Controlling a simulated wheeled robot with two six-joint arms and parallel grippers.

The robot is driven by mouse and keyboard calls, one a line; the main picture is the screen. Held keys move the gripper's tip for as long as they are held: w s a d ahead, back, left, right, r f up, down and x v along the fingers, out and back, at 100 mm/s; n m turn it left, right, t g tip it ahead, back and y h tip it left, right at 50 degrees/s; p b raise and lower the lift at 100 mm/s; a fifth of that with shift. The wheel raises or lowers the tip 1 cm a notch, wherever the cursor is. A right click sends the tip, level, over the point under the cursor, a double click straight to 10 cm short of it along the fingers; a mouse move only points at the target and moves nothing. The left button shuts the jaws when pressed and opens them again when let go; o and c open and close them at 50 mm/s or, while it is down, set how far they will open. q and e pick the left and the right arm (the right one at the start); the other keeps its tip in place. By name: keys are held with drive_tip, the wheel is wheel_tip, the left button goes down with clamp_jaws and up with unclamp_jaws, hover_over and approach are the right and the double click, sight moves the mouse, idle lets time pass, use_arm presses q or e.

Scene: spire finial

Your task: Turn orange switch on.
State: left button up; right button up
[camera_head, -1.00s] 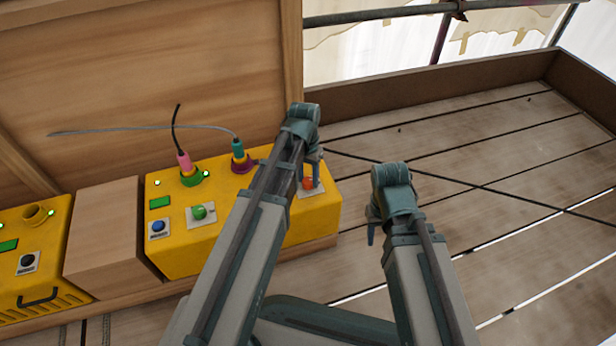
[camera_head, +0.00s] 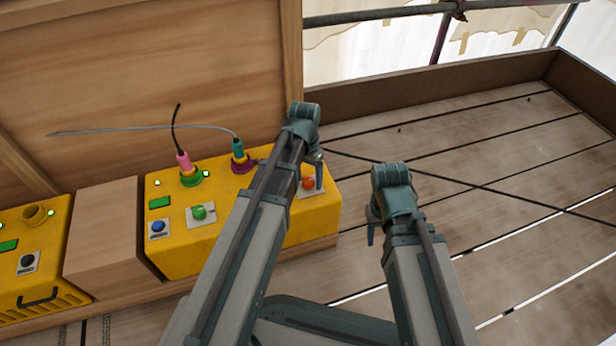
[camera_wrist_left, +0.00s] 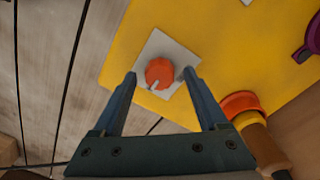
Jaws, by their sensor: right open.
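The orange switch (camera_head: 308,183) is a round knob on a pale square plate at the right end of the yellow box (camera_head: 185,250). In the left wrist view the orange switch (camera_wrist_left: 159,73) has a pale mark toward its lower left. My left gripper (camera_wrist_left: 160,78) is open, with its fingertips on either side of the knob; a gap shows at the left finger, and contact at the right is unclear. In the head view my left gripper (camera_head: 317,172) is at the switch, its arm hiding part of the box. My right gripper (camera_head: 371,228) is open and empty over the planks.
The plank floor (camera_head: 500,190) at right is clear.

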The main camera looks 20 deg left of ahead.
sight(306, 179)
use_arm(q)
drive_tip(key=shift+r, duration=0.15)
wheel_tip(306, 179, up, 14)
drive_tip(key=p, duration=1.4)
drive_tip(key=shift+a+f, duration=0.2)
drive_tip(key=shift+a, duration=0.1)
drive_tip(key=shift+w, duration=0.1)
drive_tip(key=s+d+r+y+p, duration=0.2)
drive_tip(key=s+d, duration=0.9)
drive_tip(key=s, duration=0.3)
wheel_tip(306, 179, up, 38)
drive_tip(key=p, duration=3.7)
drive_tip(key=shift+s+f, duration=0.15)
drive_tip(key=shift+s, duration=0.05)
drive_tip(key=shift+d, duration=0.1)
